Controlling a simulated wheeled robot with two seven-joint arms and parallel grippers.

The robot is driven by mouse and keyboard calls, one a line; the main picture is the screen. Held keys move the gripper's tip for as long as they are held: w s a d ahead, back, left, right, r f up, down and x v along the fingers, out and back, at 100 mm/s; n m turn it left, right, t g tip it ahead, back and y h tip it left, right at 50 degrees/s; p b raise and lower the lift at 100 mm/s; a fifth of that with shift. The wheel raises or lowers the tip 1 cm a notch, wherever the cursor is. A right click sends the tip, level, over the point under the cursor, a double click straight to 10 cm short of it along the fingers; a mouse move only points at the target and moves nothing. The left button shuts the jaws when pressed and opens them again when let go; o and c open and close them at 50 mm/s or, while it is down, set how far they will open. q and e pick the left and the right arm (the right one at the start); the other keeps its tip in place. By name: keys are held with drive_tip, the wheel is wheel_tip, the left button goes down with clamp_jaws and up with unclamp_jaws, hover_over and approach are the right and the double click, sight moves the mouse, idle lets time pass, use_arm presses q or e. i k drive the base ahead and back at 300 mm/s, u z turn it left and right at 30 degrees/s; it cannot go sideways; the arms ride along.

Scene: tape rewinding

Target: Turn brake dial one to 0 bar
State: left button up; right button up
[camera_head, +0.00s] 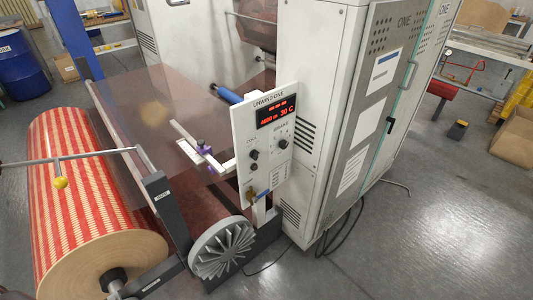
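A white control panel labelled UNWIND ONE (240,128) stands upright near the middle, tilted in the picture. Its dark display (277,112) shows red characters, with what looks like "30 C" at the right. A round black dial (283,143) sits below the display on the right, under small lettering too fine to read surely. Two more dark knobs, an upper one (254,153) and a lower one (252,167), sit on the panel's left side. I cannot tell which knob is brake dial one, nor its setting. Neither of my grippers is in view.
A red-and-yellow patterned roll (75,190) lies at the left. A grey finned wheel (222,248) is below the panel. A tall grey cabinet (330,120) stands close behind the panel. Open grey floor (430,220) lies at the right, with cables near the cabinet.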

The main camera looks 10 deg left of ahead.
sight(283, 144)
drive_tip(key=z, duration=0.2)
drive_tip(key=k, duration=0.3)
drive_tip(key=z, duration=1.05)
drive_tip(key=k, duration=1.1)
drive_tip(key=z, duration=0.8)
drive_tip(key=i, duration=1.35)
drive_tip(key=u, duration=0.35)
drive_tip(key=i, duration=2.05)
drive_tip(key=u, duration=1.6)
drive_tip(key=i, duration=1.1)
drive_tip(key=u, duration=1.2)
drive_tip(key=i, duration=0.15)
drive_tip(key=u, duration=0.1)
